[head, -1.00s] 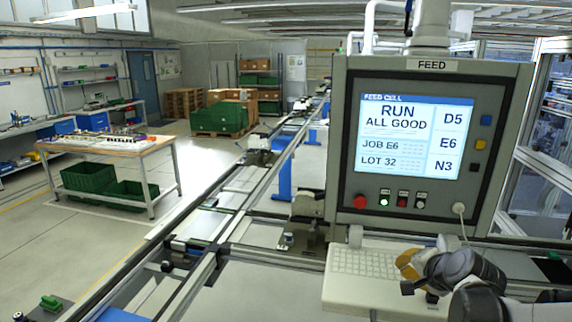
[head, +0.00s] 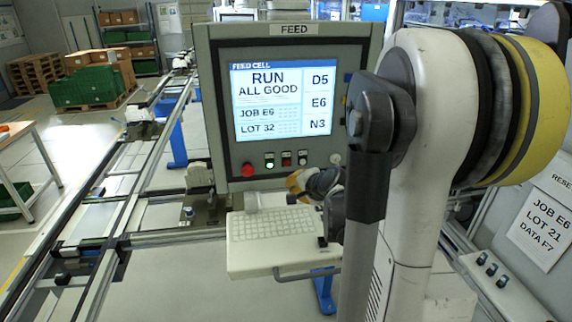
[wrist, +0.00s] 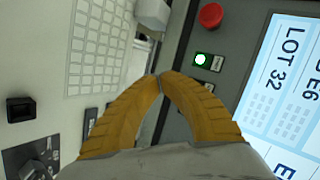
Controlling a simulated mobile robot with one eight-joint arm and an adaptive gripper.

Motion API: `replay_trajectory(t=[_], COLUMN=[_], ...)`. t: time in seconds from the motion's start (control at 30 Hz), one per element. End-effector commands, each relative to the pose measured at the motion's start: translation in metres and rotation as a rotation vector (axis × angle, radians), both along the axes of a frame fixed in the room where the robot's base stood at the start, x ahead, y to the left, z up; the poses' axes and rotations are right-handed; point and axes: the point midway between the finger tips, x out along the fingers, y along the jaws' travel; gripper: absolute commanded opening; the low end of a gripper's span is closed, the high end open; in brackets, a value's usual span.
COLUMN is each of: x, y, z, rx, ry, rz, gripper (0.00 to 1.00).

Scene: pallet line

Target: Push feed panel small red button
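The feed panel (head: 211,110) stands upright with a lit screen. Its small red button (head: 286,160) sits in the lower row, between the lit green button (head: 269,161) and a pale button (head: 302,158). In the wrist view the lit green button (wrist: 202,59) shows clear, and the small red button is hidden behind the right finger. My gripper (wrist: 160,76) has orange fingers with tips meeting and nothing visible between them. In the head view my gripper (head: 296,182) is below the button row, above the keyboard; contact cannot be told.
A large red mushroom button (head: 248,170) sits left of the green one; it also shows in the wrist view (wrist: 211,16). A keyboard shelf (head: 245,258) juts out below the panel. A conveyor line (head: 125,180) runs along the left. A panel with signs (head: 541,220) stands right.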

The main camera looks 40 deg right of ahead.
Motion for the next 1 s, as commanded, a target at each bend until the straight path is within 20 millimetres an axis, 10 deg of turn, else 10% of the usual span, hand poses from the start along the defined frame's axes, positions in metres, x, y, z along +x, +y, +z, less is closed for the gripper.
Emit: replay_trajectory(t=[0.5,1.0], x=[0.057,0.067], y=[-0.035,-0.041], z=[-0.001,0.000], rx=[0.000,0.000], ry=[0.000,0.000], rz=[0.001,0.000], gripper=[0.00,0.00])
